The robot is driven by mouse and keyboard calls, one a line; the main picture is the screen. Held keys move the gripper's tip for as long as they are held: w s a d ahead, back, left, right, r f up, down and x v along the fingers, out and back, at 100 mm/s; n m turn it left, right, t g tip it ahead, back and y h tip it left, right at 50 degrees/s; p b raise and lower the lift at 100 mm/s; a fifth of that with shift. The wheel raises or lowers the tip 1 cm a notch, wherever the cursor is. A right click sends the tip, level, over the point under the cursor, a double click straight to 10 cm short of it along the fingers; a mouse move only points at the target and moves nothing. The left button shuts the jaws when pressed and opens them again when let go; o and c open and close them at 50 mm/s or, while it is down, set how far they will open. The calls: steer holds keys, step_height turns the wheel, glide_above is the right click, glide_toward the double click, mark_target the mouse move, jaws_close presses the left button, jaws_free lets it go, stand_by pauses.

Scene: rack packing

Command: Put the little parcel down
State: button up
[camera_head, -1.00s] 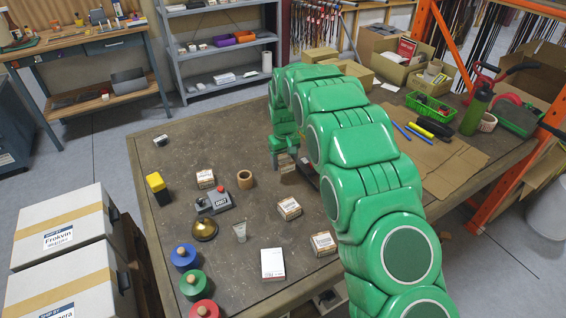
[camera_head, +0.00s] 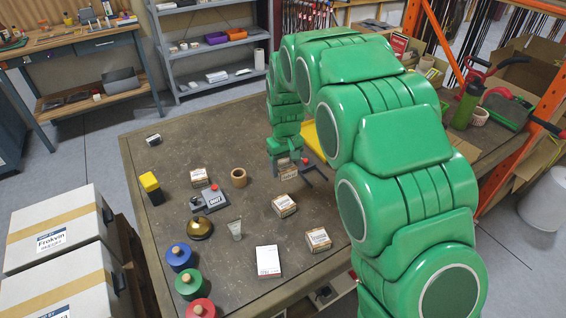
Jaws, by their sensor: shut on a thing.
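My gripper (camera_head: 286,161) is low over the middle of the table, pointing down, with its fingers small in view. It is shut on a little parcel (camera_head: 288,172), a small tan box with a printed label, partly covered by the fingers. I cannot tell whether the parcel touches the tabletop. Similar little parcels lie on the table: one (camera_head: 199,177) to the left, one (camera_head: 284,205) just in front, and one (camera_head: 318,239) nearer the front edge.
The dark table (camera_head: 165,215) also bears a tape roll (camera_head: 239,178), a grey device (camera_head: 212,198), a brass bell (camera_head: 200,229), a tube (camera_head: 235,229), a white box (camera_head: 268,262) and coloured knobbed weights (camera_head: 180,257). My arm hides much of the right side.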

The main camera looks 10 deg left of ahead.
steer(key=shift+s+d+r, duration=0.2)
steer(key=shift+s+d, duration=0.1)
steer(key=shift+s, duration=0.05)
steer(key=s+d, duration=1.4)
steer(key=d, duration=0.4)
glide_above(328, 211)
steer(key=shift+n, duration=0.4)
steer(key=f, duration=0.9)
steer(key=shift+s+d+f, duration=0.1)
steer(key=shift+s, duration=0.15)
steer(key=shift+w+f, duration=0.25)
steer(key=shift+f, duration=1.55)
steer(key=shift+f, duration=0.15)
steer(key=o, duration=1.1)
